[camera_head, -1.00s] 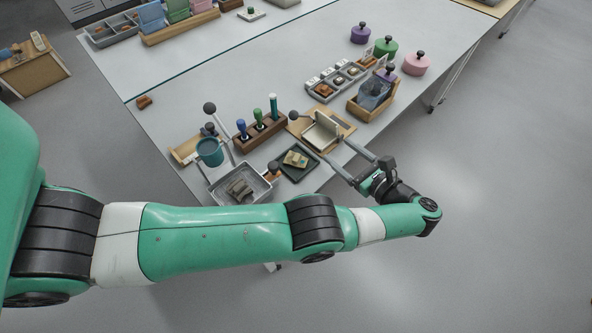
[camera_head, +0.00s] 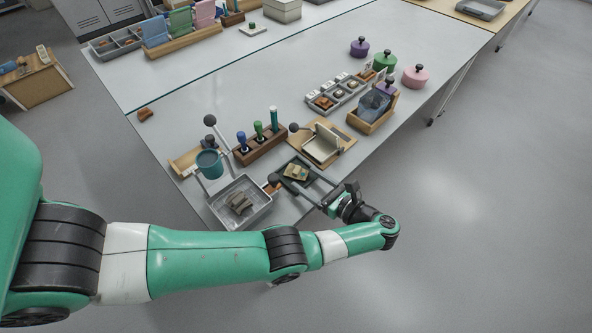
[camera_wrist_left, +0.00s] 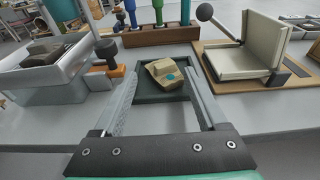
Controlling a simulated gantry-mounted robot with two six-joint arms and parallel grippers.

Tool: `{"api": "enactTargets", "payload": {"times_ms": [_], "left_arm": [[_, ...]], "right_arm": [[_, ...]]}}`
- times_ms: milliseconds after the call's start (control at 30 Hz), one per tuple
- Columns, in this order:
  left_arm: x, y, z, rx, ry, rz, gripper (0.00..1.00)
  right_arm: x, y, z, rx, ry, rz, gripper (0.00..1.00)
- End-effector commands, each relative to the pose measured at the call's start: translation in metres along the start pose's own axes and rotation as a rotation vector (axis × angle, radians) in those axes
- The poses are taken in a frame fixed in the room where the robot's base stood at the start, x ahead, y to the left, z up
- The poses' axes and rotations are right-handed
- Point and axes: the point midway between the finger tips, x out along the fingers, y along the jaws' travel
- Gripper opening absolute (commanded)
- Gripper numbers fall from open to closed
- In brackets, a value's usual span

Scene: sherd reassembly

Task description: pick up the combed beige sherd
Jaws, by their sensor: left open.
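A beige sherd (camera_head: 296,172) with a teal patch lies in a small dark tray (camera_head: 321,185) near the table's front edge. In the left wrist view the beige sherd (camera_wrist_left: 160,69) sits in the dark tray (camera_wrist_left: 148,98), seemingly as more than one piece; combing cannot be made out. My left gripper (camera_head: 287,177) is open and empty. Its fingers (camera_wrist_left: 163,78) reach toward the tray, one on either side of the sherd in the wrist view, not touching it as far as I can tell. My right gripper is not in view.
A grey tub (camera_head: 222,213) with grey-brown pieces stands left of the tray. A wooden block (camera_head: 260,142) with several coloured-handled tools is behind. A hinged press-like item on a wooden board (camera_head: 321,145) stands behind right.

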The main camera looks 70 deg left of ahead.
Motion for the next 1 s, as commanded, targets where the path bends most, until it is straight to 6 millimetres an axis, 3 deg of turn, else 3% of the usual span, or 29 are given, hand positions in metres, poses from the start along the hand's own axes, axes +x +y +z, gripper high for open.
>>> {"api": "enactTargets", "payload": {"times_ms": [267,433,600,833,867,1000], "left_arm": [[0.009,-0.001,-0.002,-0.002,0.001,0.000,0.75],[0.031,0.001,-0.003,-0.003,0.000,0.001,0.75],[0.055,0.000,0.001,0.000,-0.001,0.002,0.75],[0.058,0.000,0.000,0.000,-0.001,-0.001,0.75],[0.058,0.000,0.000,0.000,-0.001,-0.001,0.73],[0.057,0.000,0.000,0.000,-0.001,-0.001,0.48]], "right_arm": [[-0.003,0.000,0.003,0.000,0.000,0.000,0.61],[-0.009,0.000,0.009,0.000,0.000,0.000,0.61],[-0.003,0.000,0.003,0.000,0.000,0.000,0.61],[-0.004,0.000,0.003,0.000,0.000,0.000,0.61],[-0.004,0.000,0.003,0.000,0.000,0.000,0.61],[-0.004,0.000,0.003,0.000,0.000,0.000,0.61]]}}
